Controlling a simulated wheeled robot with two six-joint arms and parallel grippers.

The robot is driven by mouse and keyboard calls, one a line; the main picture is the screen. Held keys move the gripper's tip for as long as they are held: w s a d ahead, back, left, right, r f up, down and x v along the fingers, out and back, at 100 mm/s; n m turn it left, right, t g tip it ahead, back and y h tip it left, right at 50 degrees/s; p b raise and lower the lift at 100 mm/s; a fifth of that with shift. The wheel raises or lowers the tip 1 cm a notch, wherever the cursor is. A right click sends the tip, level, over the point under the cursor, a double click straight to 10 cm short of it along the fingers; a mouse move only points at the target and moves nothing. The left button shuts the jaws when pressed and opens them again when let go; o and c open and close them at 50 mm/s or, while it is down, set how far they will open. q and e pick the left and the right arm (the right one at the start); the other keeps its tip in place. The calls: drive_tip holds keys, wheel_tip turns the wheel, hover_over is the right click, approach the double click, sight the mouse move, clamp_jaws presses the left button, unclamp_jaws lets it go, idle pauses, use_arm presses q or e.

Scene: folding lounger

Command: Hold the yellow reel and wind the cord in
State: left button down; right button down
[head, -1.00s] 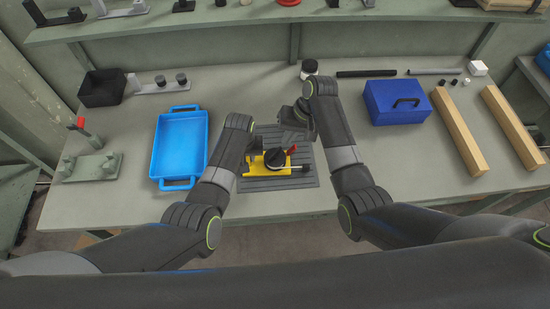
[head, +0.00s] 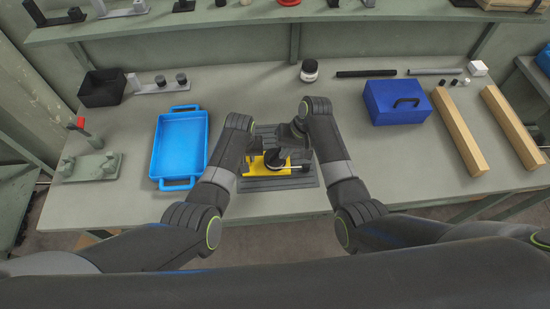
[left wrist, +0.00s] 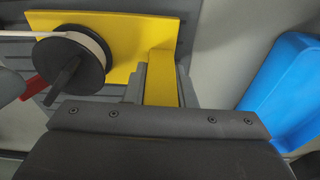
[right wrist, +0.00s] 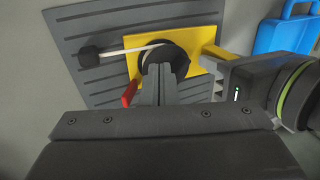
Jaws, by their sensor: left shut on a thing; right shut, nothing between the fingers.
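The yellow reel (head: 252,170) lies on a grey ribbed mat (head: 310,181), with a black spool (left wrist: 68,62) on its yellow plate. My left gripper (left wrist: 162,75) is shut on a yellow bar at the reel's side. A dark crank peg (left wrist: 62,74) stands up from the spool. White cord (right wrist: 122,51) runs from the spool to a black end piece (right wrist: 89,55) at the left in the right wrist view. My right gripper (right wrist: 160,72) is shut and empty at the spool and covers part of it. Whether it touches the peg is unclear.
A red lever (right wrist: 130,92) sticks out beside the plate. A blue tray (head: 180,108) stands left of the reel. The bench right of the mat is clear.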

use_arm(q)
drive_tip(key=shift+s+f, duration=0.2)
drive_tip(key=shift+f, duration=0.05)
use_arm(e)
drive_tip(key=shift+f, duration=0.65)
drive_tip(key=shift+w+d, duration=0.15)
drive_tip(key=shift+w, duration=0.05)
drive_tip(key=shift+w+d, duration=0.15)
drive_tip(key=shift+w, duration=0.2)
drive_tip(key=shift+w+d, duration=0.1)
drive_tip(key=shift+w, duration=0.5)
drive_tip(key=shift+w+a, duration=0.2)
drive_tip(key=shift+w, duration=0.45)
drive_tip(key=shift+w+a, duration=0.45)
drive_tip(key=shift+a, duration=0.1)
drive_tip(key=shift+s+d, duration=0.15)
drive_tip(key=shift+d, duration=0.15)
